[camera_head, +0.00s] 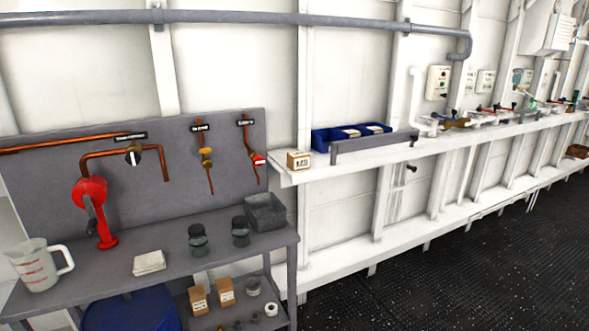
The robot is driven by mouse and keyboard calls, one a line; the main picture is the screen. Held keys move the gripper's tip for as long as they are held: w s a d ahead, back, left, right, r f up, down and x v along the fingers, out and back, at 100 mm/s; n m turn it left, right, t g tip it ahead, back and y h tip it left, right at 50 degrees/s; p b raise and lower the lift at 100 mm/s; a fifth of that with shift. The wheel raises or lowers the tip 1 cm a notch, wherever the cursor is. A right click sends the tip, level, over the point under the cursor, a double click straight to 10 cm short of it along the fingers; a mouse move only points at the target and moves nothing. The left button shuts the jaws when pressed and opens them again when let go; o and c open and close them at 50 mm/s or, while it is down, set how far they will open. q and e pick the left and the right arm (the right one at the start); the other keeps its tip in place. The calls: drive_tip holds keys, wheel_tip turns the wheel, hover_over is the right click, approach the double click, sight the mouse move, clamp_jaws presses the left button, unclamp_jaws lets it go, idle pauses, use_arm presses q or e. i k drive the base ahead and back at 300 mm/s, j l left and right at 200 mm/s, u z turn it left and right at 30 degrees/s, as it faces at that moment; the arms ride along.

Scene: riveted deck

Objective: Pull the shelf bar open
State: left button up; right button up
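A long grey shelf bar (375,146) runs along the front edge of the white wall shelf (450,143), in the middle of the view. It stands upright in front of blue bins (322,138) and hides their lower parts. A small cardboard box (299,160) sits on the shelf just left of the bar. Neither of my grippers is in view, and nothing of mine touches the bar.
A grey workbench (170,265) at left holds a measuring jug (39,264), a red hand pump (95,205), a folded cloth (149,262), dark jars and a grey bin (265,211). A blue drum (130,310) stands below. The dark floor (470,265) at right is clear.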

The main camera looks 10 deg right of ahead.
sight(352, 145)
drive_tip(key=i+j+z, duration=0.15)
drive_tip(key=i+z, duration=0.3)
drive_tip(key=i+j+z, duration=0.4)
drive_tip(key=i+l, duration=0.05)
